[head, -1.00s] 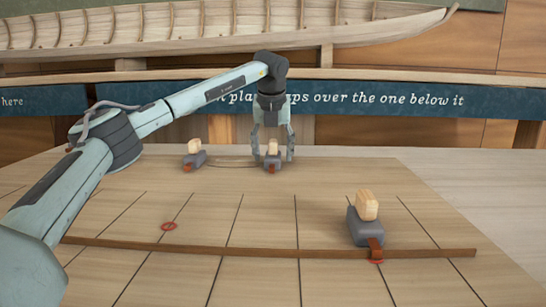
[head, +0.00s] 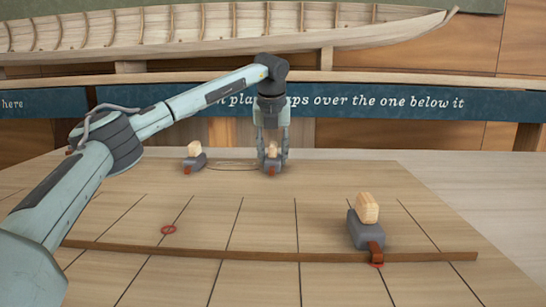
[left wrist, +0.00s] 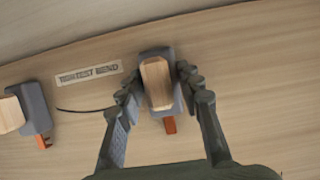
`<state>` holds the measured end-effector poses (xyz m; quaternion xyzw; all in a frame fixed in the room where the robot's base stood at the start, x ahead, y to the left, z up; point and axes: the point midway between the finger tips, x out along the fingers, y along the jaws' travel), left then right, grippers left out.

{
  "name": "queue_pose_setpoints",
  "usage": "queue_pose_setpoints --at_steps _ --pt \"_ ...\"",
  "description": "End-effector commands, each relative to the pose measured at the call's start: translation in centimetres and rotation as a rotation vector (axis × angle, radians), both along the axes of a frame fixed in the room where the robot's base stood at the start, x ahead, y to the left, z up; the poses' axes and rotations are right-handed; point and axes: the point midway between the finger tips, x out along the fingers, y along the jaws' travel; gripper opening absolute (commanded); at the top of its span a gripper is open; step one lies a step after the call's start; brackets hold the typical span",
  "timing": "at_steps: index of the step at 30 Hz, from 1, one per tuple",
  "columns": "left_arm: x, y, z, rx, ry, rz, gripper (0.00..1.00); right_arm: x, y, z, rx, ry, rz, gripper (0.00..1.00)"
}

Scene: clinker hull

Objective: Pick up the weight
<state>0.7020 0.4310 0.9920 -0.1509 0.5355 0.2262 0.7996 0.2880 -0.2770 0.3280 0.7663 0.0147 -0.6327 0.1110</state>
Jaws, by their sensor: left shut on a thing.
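Several grey weights with pale wooden handles and orange-brown tabs are on the board. One weight (head: 273,162) stands at the back centre, and it also shows in the left wrist view (left wrist: 157,85). My left gripper (head: 272,150) points down over it and is shut on it, with a finger on each side in the left wrist view (left wrist: 158,88). This weight appears to rest on the board. A second weight (head: 195,160) stands to its left, apart from the gripper; it also shows in the left wrist view (left wrist: 32,108).
The long brown strip (head: 200,248) crosses the board in front. A red ring (head: 168,230) lies at the left, and another is partly hidden under the third weight's tab. A small label (left wrist: 89,73) lies by the held weight. A boat hull (head: 200,32) stands behind.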

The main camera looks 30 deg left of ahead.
Motion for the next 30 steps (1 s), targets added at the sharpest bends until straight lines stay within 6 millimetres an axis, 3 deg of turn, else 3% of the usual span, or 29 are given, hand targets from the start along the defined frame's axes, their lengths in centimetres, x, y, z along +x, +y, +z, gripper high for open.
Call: queue_pose_setpoints --at_steps 11,21,30 --pt "0.1 -0.1 4.2 -0.001 -0.009 -0.001 0.0 1.1 0.3 1.1 0.007 -0.018 -0.007 0.44" --pt "-5.3 2.8 7.6 -0.002 -0.009 0.0 0.0 3.1 1.0 5.0 0.031 -0.05 -0.041 0.44" --pt "-9.3 4.9 10.3 -0.001 -0.006 -0.002 0.0 3.5 1.0 6.4 0.026 -0.057 -0.041 0.44"
